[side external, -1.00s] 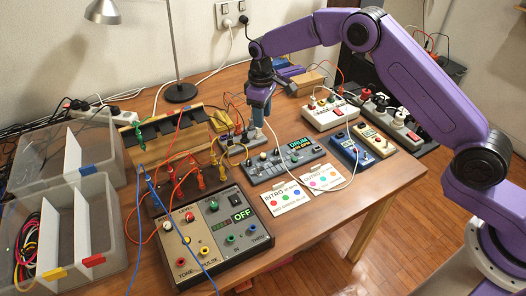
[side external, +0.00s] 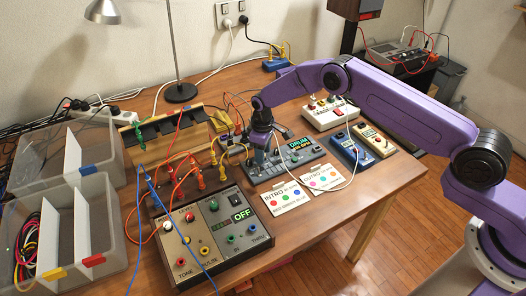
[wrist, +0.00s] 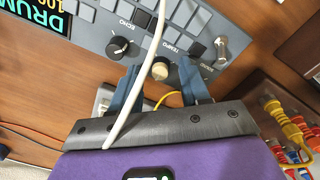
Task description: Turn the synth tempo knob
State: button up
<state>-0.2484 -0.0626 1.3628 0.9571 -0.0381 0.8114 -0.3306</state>
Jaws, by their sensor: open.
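The grey synth (side external: 292,164) with a lit DRUM display stands mid-table; it also shows in the wrist view (wrist: 85,14). Its cream tempo knob (wrist: 160,69) sits beside the TEMPO label. A black knob (wrist: 118,47) is under the ECHO label, to the left. My gripper (wrist: 160,78) is open, its two blue fingers one on each side of the cream knob; I cannot tell whether they touch it. In the side view, my gripper (side external: 261,158) is low at the synth's left end and hides the knob there.
A white cable (wrist: 138,85) crosses the wrist view in front of my gripper. The OFF synth box (side external: 211,240) and patch leads are close at left. INTRO (side external: 287,197) and OUTRO (side external: 323,178) cards lie in front. A blue pedal (side external: 350,151) stands to the right.

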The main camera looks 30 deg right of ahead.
jog(key=shift+f, duration=0.15)
jog(key=shift+c, duration=0.3)
grip_shut()
jog(key=shift+m, duration=0.3)
jog(key=m, duration=0.5)
jog(key=shift+m, duration=0.4)
jog(key=m, duration=0.6)
jog(key=shift+m, duration=0.3)
jog(key=shift+o, duration=0.3)
grip_release()
